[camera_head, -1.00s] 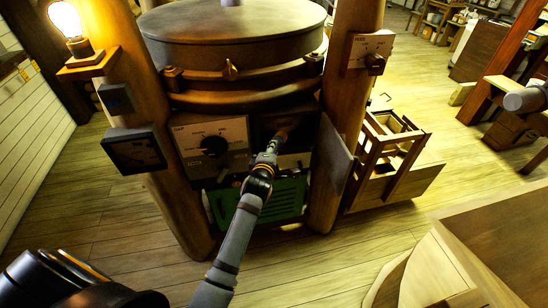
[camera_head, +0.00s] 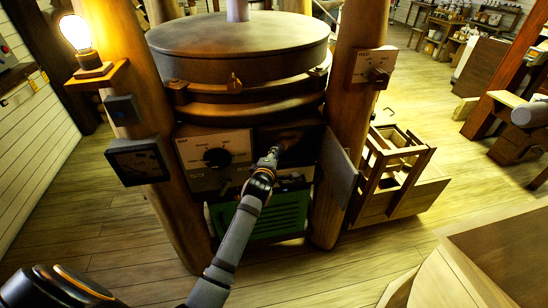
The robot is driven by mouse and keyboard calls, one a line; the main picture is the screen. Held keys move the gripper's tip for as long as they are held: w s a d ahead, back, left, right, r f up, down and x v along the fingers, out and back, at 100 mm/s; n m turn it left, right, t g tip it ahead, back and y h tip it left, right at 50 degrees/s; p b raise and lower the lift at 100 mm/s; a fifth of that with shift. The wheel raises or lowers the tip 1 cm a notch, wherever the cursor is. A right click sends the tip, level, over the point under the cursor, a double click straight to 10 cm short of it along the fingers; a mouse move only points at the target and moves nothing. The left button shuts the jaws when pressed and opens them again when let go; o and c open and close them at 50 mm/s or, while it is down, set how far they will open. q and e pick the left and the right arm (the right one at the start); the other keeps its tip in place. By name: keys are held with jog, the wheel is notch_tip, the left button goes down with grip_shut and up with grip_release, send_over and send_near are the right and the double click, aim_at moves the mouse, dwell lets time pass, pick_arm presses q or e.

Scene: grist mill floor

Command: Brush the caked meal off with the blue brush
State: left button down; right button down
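My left gripper (camera_head: 272,156) is small in the view, with its tip at the dark opening (camera_head: 300,138) in the front of the mill. A brownish patch (camera_head: 288,137) shows inside the opening, just beyond the fingertips; it may be the caked meal. I cannot tell whether the fingers touch it, or whether they are open or shut. No blue brush can be made out, in the gripper or elsewhere. My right gripper is out of view; only a grey part of that arm shows at the right edge.
An open door panel (camera_head: 338,170) stands right of the opening. A dial panel (camera_head: 214,158) is to its left and a green slatted panel (camera_head: 275,215) below. Thick posts flank the mill. A wooden frame (camera_head: 392,165) stands at right. A lit lamp (camera_head: 77,35) is at upper left.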

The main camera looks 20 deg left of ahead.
pick_arm(q)
jog(key=shift+w+a, duration=0.2)
jog(key=shift+w, duration=0.2)
jog(key=s+a, duration=0.1)
jog(key=s+a+f, duration=0.1)
jog(key=shift+a+f, duration=0.2)
jog(key=shift+a, duration=0.15)
